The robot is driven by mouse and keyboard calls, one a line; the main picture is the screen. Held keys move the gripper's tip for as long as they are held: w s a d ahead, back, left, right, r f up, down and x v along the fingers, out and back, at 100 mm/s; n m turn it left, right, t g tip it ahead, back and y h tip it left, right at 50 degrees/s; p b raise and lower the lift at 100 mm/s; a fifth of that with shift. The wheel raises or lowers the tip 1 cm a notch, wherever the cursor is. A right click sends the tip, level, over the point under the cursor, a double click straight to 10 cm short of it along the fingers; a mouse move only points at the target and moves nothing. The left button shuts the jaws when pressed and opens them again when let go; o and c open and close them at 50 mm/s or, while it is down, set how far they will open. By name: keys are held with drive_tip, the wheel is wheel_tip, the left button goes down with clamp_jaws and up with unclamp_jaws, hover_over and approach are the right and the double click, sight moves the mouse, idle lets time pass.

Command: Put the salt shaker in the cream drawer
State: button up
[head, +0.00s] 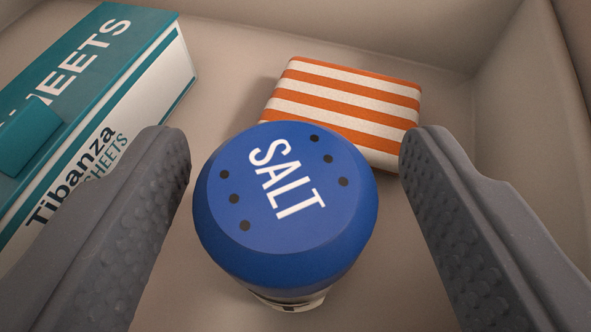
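The salt shaker (285,205) has a blue cap with white "SALT" lettering and dark holes. It stands in the cream drawer (430,290), seen from above, with a little of its pale body showing below the cap. My gripper (295,150) is open, with one grey finger on each side of the shaker. A gap shows between the cap and each finger, wider on the right. The shaker's base is mostly hidden under its cap, so I cannot fully see how it meets the drawer floor.
A teal and white box of sheets (150,75) lies along the drawer's left side. An orange and white striped block (345,105) lies behind the shaker. Drawer walls rise at the back and right (530,110). Bare floor shows right of the striped block.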

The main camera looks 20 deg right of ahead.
drive_tip(key=shift+s+f, duration=0.4)
drive_tip(key=shift+f, duration=0.3)
drive_tip(key=shift+r, duration=0.35)
drive_tip(key=r+p+v, duration=0.1)
drive_tip(key=p+v, duration=0.1)
drive_tip(key=v, duration=1)
drive_tip(key=shift+w+r, duration=0.15)
drive_tip(key=shift+w, duration=0.15)
